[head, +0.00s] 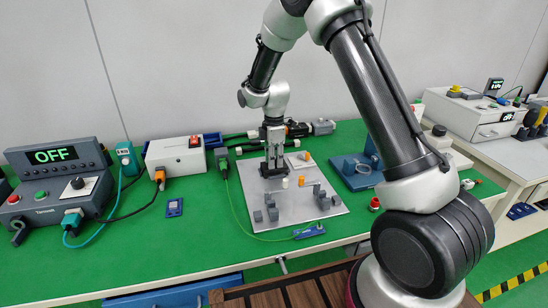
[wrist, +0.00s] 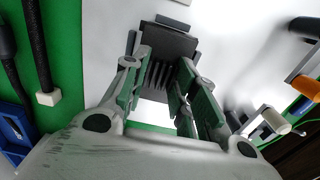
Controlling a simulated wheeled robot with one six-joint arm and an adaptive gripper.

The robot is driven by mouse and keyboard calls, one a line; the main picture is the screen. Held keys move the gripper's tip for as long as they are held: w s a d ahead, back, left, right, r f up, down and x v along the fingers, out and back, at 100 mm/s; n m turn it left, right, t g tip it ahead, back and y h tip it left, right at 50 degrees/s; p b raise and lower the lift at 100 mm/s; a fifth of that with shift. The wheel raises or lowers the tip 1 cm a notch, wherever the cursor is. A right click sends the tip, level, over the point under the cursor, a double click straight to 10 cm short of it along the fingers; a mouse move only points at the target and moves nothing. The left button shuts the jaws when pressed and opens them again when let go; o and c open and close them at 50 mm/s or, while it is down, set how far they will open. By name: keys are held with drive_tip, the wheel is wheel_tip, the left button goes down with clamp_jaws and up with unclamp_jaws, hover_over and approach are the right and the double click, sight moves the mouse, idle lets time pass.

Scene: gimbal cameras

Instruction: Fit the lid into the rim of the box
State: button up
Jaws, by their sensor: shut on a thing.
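My gripper (head: 272,148) points down over the back left part of a light grey board (head: 335,207). In the wrist view its fingers (wrist: 160,85) stand on both sides of a dark grey ribbed piece (wrist: 165,45) and are shut on it. The piece is at or just above the board; contact is unclear. I cannot tell whether this piece is the lid or part of the box. No separate lid or box rim can be made out; the fingers and wrist hide part of this area.
An orange peg (head: 307,156), a white peg (head: 285,182) and grey blocks (head: 321,196) stand on the board near my gripper. A white switch box (head: 175,155) stands left; a blue fixture (head: 355,170) stands right. Green table between board and controller (head: 60,180) is partly clear, with cables.

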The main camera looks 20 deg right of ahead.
drive_tip(key=o, duration=1.1)
drive_tip(key=shift+c, duration=0.2)
wheel_tip(320, 180, up, 12)
